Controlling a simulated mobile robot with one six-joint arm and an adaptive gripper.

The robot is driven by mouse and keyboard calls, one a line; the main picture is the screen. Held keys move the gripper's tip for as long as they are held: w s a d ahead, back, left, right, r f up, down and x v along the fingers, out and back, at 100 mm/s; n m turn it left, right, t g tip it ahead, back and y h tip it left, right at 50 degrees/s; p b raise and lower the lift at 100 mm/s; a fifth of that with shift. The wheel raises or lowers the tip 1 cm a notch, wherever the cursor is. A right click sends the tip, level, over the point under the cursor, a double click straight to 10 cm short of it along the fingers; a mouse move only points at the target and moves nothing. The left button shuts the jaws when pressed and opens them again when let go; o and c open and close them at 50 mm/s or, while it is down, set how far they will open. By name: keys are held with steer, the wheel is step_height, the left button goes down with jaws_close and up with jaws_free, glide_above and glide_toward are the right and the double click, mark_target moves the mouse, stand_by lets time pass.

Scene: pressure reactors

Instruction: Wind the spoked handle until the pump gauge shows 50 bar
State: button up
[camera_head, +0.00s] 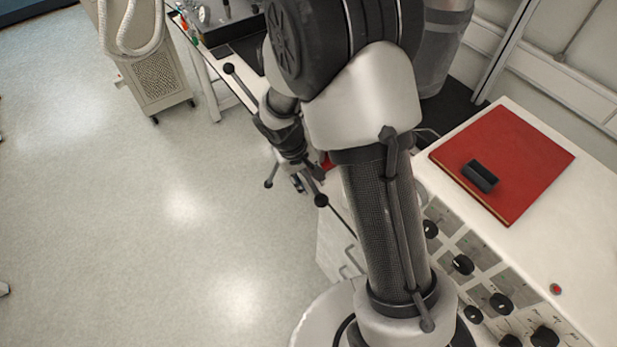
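The spoked handle shows left of my arm as thin dark rods with black ball ends, one ball (229,68) at the upper left and another (320,200) at the lower right. A smaller ball end shows at the lower left. Its hub is hidden behind my wrist and gripper. My gripper (298,168) is dark, points downward and overlaps the middle of the handle in this view. I cannot tell whether it touches a spoke or whether its fingers are open. I cannot make out the pump gauge or its reading; my arm covers much of the area.
A white control cabinet with several black knobs (462,264) stands at the right. A bench (204,68) and a wheeled unit (160,82) stand at the back.

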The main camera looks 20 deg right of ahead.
steer(key=shift+c, duration=0.6)
jaws_close()
